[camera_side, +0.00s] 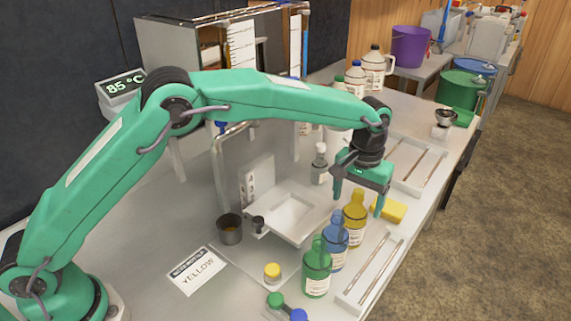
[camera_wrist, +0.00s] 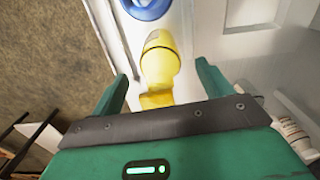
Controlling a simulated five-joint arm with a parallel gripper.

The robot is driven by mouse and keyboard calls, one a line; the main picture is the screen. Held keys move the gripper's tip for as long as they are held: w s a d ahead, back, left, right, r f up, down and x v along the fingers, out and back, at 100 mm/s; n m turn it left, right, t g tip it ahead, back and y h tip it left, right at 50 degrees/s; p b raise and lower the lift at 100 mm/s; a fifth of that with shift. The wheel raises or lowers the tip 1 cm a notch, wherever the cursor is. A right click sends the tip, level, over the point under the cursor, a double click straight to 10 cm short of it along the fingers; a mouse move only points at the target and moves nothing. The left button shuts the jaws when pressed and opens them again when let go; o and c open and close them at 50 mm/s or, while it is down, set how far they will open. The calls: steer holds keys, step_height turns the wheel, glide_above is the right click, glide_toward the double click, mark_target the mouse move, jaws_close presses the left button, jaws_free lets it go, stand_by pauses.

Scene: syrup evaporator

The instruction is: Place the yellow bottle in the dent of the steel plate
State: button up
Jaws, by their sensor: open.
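The yellow bottle (camera_side: 355,220) stands upright on the bench, in a row with a blue bottle (camera_side: 334,236) and a green bottle (camera_side: 316,268). My gripper (camera_side: 358,200) is open above the yellow bottle, pointing down, with its fingers spread to either side of the bottle's top. In the wrist view the yellow bottle (camera_wrist: 160,62) shows ahead between the open fingers. I cannot tell whether a finger touches it. The steel plate (camera_side: 268,226) lies left of the bottles, with a shallow rectangular dent (camera_side: 292,210) that looks empty.
A yellow block (camera_side: 389,210) lies right behind the yellow bottle. Trays with rods (camera_side: 368,272) line the bench's front edge. A card reading YELLOW (camera_side: 197,271) lies on the bench.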

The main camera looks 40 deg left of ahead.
steer(key=shift+f, duration=0.95)
steer(key=c, duration=1.6)
steer(key=shift+r, duration=0.1)
steer(key=shift+r, duration=0.1)
step_height(320, 180, up, 10)
steer(key=shift+f, duration=0.1)
